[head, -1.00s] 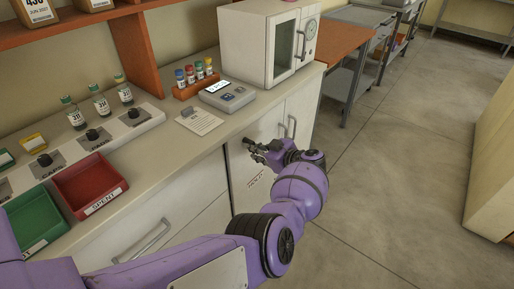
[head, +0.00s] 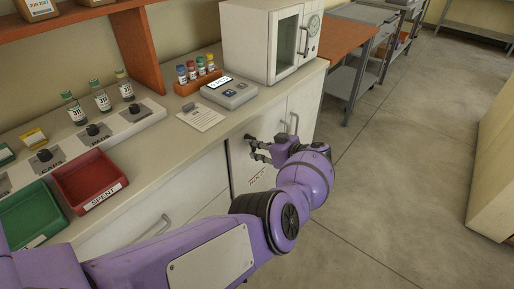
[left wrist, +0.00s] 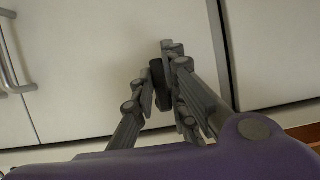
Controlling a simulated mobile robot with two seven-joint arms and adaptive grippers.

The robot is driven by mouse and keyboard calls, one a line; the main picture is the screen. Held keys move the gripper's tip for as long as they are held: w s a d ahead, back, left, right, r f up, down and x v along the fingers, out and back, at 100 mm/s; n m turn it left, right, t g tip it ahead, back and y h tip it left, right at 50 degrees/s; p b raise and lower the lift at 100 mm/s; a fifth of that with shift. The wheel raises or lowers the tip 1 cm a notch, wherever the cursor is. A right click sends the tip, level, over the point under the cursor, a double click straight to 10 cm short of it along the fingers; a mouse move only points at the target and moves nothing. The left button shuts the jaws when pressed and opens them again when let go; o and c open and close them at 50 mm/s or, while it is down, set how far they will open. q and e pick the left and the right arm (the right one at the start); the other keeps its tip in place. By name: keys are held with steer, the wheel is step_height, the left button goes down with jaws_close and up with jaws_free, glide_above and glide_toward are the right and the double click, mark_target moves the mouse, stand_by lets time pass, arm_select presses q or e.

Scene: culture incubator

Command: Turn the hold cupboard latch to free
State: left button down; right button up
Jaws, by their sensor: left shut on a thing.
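The hold cupboard (head: 245,185) is a white door under the counter with a dark HOLD label, partly hidden by my arm. Its latch (left wrist: 157,82) shows in the left wrist view as a dark, narrow handle standing out from the pale door. My left gripper (head: 252,147) is at the upper part of this door. In the left wrist view its fingers (left wrist: 163,88) are shut on the latch, one on each side, and cover part of it. The latch's exact angle is hard to tell. My right gripper is not in view.
A neighbouring door with a bar handle (head: 294,122) is close beside the gripper. The floor to the right is clear.

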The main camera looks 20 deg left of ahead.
arm_select(q)
steer(key=c, duration=1.8)
jaws_free()
steer(key=shift+w+r, duration=0.1)
steer(key=shift+r, duration=0.05)
steer(key=shift+o, duration=0.2)
steer(key=shift+d, duration=0.1)
steer(key=v, duration=1.1)
steer(key=shift+d, duration=0.4)
